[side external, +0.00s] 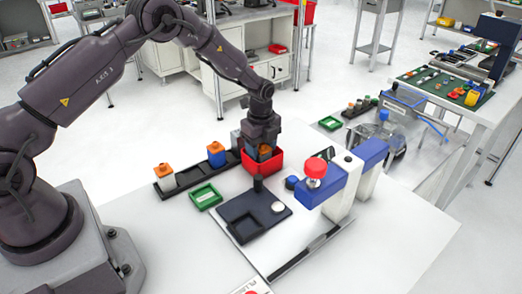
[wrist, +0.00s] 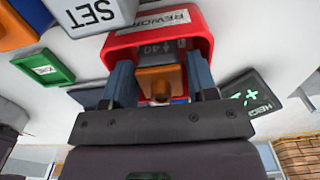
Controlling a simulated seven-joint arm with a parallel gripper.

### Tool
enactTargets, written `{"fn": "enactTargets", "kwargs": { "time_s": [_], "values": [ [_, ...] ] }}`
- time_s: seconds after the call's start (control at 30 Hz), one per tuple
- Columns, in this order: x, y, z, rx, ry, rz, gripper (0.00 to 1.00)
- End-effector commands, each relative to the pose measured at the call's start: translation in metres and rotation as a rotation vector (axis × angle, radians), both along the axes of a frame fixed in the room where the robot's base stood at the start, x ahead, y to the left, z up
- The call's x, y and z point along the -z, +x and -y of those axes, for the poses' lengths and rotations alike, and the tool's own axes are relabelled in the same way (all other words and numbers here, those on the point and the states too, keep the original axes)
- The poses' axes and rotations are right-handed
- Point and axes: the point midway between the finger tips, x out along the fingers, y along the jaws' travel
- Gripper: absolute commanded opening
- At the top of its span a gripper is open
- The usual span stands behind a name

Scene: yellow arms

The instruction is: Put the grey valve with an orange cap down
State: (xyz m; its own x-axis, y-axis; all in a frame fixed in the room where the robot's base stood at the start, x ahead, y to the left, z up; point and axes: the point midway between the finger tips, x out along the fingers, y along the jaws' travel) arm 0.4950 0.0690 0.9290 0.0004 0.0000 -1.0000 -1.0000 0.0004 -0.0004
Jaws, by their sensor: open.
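The valve's orange cap (wrist: 160,82) sits between my gripper's two fingers in the wrist view, with a grey part of the valve (wrist: 158,50) behind it. It stands inside the red bin (wrist: 122,40) labelled REWORK. In the side view the red bin (side external: 275,168) is under my gripper (side external: 262,152), and a bit of orange (side external: 265,150) shows between the fingers. My gripper (wrist: 160,84) is open, with one finger on each side of the valve, reaching into the bin. The valve's base is hidden.
A black rack left of the bin holds a white valve (side external: 167,180) and a blue valve (side external: 216,157), both orange-capped. A green tray (side external: 206,196) and dark fixture (side external: 235,226) lie in front. A blue-and-white device with a red knob (side external: 315,167) stands right.

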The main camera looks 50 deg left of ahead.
Motion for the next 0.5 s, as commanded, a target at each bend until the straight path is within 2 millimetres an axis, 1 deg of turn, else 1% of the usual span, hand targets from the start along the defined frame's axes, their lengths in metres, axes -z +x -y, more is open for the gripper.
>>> {"fn": "enactTargets", "kwargs": {
  "time_s": [0.03,0.3,0.4,0.5],
  "values": [
    [-0.010,0.001,0.000,-0.001,0.000,0.003,0.53],
    [-0.069,0.001,-0.001,-0.001,0.001,0.004,0.53],
    [-0.087,0.000,0.000,0.000,0.001,0.004,0.53],
    [-0.100,0.000,0.000,0.000,0.000,0.003,0.53]
  ]
}}
